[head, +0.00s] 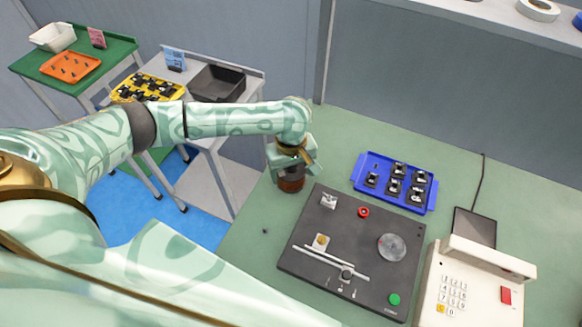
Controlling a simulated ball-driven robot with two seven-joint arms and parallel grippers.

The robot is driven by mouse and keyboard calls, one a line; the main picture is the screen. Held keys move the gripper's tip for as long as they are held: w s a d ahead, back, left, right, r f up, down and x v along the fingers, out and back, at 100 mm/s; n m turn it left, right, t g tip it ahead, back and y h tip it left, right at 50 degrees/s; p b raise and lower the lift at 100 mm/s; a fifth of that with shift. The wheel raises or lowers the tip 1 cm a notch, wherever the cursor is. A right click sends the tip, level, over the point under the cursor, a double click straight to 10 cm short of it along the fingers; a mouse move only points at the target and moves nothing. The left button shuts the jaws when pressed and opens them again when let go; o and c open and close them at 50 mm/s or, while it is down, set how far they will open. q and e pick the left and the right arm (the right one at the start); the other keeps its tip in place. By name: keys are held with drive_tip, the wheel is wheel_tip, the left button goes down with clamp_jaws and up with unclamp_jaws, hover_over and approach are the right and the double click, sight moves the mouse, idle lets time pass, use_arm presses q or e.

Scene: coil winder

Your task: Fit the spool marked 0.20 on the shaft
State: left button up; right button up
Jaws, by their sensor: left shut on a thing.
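My left gripper (291,165) is shut on a dark copper-brown spool (291,181). It holds the spool upright at the green bench, just left of the winder's back left corner. I cannot tell whether the spool touches the bench, and no marking on it can be read. The coil winder (300,262) is a dark flat plate with a silver bracket (328,201), a red button (363,212), a round grey disc (392,248), pale rails and a green button (394,299). I cannot make out which part is the shaft. My right gripper is out of view.
A blue tray (432,195) with several black parts lies behind the winder. A cream keypad device (452,293) and a dark tablet (474,227) stand at the right. Side tables at the left carry a yellow tray (179,91) and a black bin (218,83). The bench's front left is mostly clear.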

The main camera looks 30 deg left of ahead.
use_arm(q)
drive_tip(key=shift+f, duration=0.2)
drive_tip(key=shift+f, duration=0.35)
drive_tip(key=o, duration=1.5)
wheel_tip(320, 180, up, 16)
drive_tip(key=p, duration=0.8)
drive_tip(key=shift+r, duration=0.15)
